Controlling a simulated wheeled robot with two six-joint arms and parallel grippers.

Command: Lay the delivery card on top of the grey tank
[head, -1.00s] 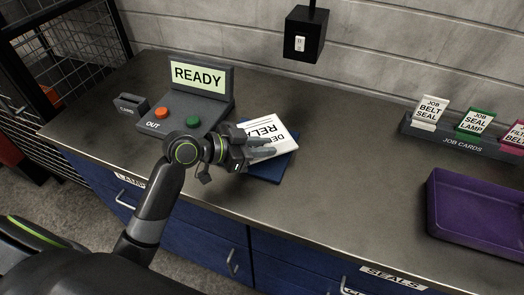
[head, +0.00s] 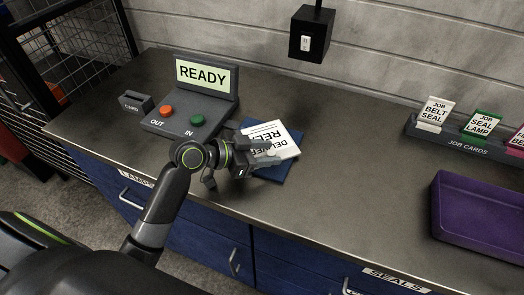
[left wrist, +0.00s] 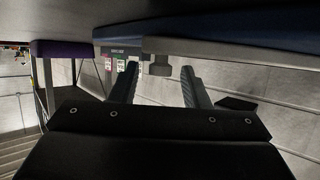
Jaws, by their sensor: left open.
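The delivery card (head: 284,139) is white with black print. It lies over a dark blue flat pad (head: 272,173) on the bench, beside the READY console. My left gripper (head: 266,159) is at the near left edge of the card, its fingers over part of the print. The grey tank and my right gripper are not in view.
The console (head: 190,112) with orange and green buttons stands left of the card, with a small card slot box (head: 134,103) beyond it. A job card rack (head: 465,143) and a purple tray (head: 484,240) are at the right. The bench middle is clear.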

